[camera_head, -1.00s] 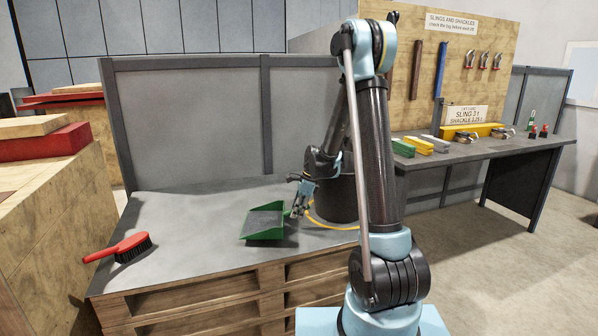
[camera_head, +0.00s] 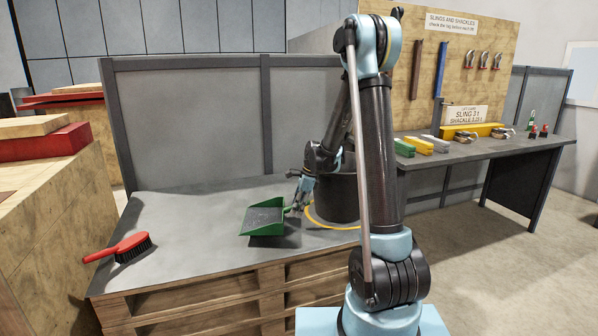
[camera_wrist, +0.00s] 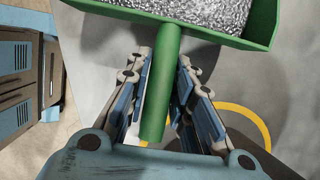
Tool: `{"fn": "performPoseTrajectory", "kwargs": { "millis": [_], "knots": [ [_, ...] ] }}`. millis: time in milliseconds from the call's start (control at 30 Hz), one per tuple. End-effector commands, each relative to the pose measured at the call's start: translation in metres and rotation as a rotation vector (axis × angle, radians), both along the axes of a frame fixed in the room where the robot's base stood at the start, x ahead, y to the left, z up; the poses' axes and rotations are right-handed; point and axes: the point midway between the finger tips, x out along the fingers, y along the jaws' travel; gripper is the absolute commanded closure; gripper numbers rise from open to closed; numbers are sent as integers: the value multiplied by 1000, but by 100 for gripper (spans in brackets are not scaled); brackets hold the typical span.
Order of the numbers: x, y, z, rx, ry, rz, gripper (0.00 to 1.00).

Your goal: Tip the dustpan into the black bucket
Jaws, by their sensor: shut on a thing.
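The green dustpan (camera_head: 265,218) is at the middle of the grey tabletop in the head view, its open side toward the left front. In the wrist view the dustpan (camera_wrist: 262,28) holds a heap of grey, grainy bits. My gripper (camera_head: 301,196) is shut on the dustpan's green handle; in the wrist view the fingers of my gripper (camera_wrist: 166,95) stand on both sides of it. The black bucket (camera_head: 336,200) stands just right of my gripper, partly hidden behind my arm. A yellow ring on the table surrounds its base.
A red brush (camera_head: 124,247) with black bristles lies at the table's left. A grey panel (camera_head: 195,125) stands along the back. A second bench (camera_head: 480,150) at right carries coloured slings and shackles. The table between brush and dustpan is clear.

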Motion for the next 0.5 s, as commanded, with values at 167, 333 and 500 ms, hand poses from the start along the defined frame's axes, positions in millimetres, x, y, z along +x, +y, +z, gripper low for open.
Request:
{"fn": "performPoseTrajectory", "kwargs": {
  "millis": [167, 333, 500],
  "knots": [
    [0, 0, 9, 0, 0, 0, 100],
    [0, 0, 17, 0, 0, 0, 100],
    [0, 0, 25, 0, 0, 0, 100]
  ]
}}
